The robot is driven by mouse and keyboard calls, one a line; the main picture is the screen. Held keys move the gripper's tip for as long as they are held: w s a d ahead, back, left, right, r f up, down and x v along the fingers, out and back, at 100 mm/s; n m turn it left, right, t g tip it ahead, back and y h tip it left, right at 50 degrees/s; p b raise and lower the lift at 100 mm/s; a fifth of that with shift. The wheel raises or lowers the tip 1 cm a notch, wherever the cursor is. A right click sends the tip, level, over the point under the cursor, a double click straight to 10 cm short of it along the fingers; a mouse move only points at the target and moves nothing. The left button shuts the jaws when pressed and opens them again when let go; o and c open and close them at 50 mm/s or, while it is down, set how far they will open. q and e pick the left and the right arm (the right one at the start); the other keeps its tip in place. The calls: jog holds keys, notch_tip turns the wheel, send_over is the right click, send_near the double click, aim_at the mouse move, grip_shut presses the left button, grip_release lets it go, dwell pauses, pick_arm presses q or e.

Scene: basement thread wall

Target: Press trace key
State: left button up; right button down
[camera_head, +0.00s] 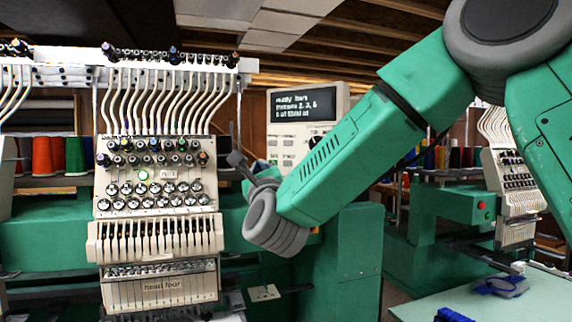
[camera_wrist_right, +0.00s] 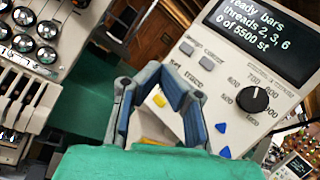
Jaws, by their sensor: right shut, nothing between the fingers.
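The control panel (camera_head: 293,135) stands right of the embroidery head, and its screen (camera_wrist_right: 268,32) reads ready, with threads 2, 3, 6. In the wrist view a "trace" label (camera_wrist_right: 193,84) shows beside my right gripper (camera_wrist_right: 159,73); the key under that label is hidden behind a finger. A yellow key (camera_wrist_right: 160,101) shows between the finger links. Two grey keys (camera_wrist_right: 199,52) are above. My right gripper is shut and empty in front of the panel's lower left; whether it touches the panel I cannot tell.
A dark dial (camera_wrist_right: 253,99) and blue arrow keys (camera_wrist_right: 222,127) sit right of the fingers. The embroidery head (camera_head: 160,190) with its knobs is close at left. A pale table (camera_head: 540,295) with blue cloth (camera_head: 503,285) is at lower right.

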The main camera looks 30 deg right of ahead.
aim_at(278, 157)
jog(key=shift+w+d+p, duration=0.15)
jog(key=shift+w+d, duration=0.45)
jog(key=shift+d, duration=0.6)
jog(key=shift+w+d+p, duration=0.15)
jog(key=shift+w+d, duration=0.45)
jog(key=shift+d, duration=0.6)
jog(key=shift+w+d+p, duration=0.15)
jog(key=shift+w+d, duration=0.45)
jog(key=shift+d, duration=0.6)
jog(key=shift+d+b, duration=0.2)
jog(key=shift+b, duration=0.2)
jog(key=shift+w, duration=0.1)
jog(key=shift+d, duration=0.1)
